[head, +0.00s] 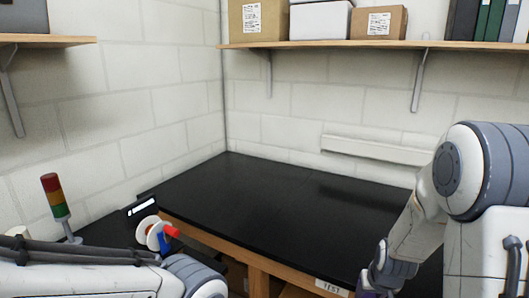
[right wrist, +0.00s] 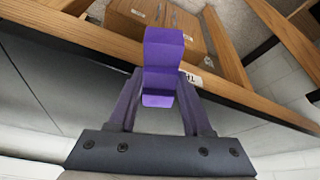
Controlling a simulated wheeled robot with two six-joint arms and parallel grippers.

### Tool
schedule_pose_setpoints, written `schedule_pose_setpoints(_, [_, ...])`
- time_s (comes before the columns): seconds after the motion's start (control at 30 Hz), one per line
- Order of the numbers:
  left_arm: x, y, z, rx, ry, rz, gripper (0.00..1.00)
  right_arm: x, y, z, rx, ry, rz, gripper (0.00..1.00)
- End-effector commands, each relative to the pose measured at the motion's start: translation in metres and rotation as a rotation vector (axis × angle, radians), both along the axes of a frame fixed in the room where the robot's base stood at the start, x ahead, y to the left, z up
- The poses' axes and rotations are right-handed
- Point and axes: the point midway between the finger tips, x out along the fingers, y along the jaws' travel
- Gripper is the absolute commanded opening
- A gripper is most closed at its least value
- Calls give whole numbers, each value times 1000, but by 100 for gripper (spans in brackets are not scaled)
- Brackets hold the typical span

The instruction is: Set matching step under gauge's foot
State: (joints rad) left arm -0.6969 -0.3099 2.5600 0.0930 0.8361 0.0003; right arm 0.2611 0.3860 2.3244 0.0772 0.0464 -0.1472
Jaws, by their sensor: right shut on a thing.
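My right gripper (right wrist: 158,92) is shut on a purple stepped block (right wrist: 163,55) in the right wrist view. The block sits between the two fingers and sticks out beyond their tips, with several flat faces showing. In the head view only a bit of purple shows at the bottom edge below my right wrist, too little to tell block from finger. My left arm crosses the bottom left of the head view, and its gripper is not in view. No gauge can be made out in either view.
A black-topped bench (head: 280,200) with a wooden frame is largely bare. A stack light (head: 55,196) and a white spool with red and blue parts (head: 158,235) stand at left. Cardboard boxes (right wrist: 155,20) lie beneath the bench's wooden frame. A wall shelf (head: 340,45) holds boxes.

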Motion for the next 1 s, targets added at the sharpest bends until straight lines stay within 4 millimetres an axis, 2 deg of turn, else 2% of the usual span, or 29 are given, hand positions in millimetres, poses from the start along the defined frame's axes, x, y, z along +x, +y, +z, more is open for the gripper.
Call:
schedule_pose_setpoints(0.03, [0, 0, -14, 0, 0, 0, 0, -1, 24, -26, 2, 5, 48, 0])
schedule_pose_setpoints(0.1, [0, 0, -21, 0, 0, -1, 0, -3, 48, -44, 7, 1, 95, 0])
schedule_pose_setpoints(0.2, [0, 0, -28, 0, 0, -1, 0, -8, 75, -63, 13, -4, 147, 0])
schedule_pose_setpoints(0.3, [0, 0, -31, 0, 0, -1, 0, -11, 92, -73, 18, -9, 179, 0])
schedule_pose_setpoints(0.47, [0, 0, -32, 0, 0, -1, 0, -14, 101, -78, 22, -11, 197, 0])
schedule_pose_setpoints(1.0, [0, 0, -32, 0, 0, -1, 0, -14, 100, -77, 22, -11, 194, 0])
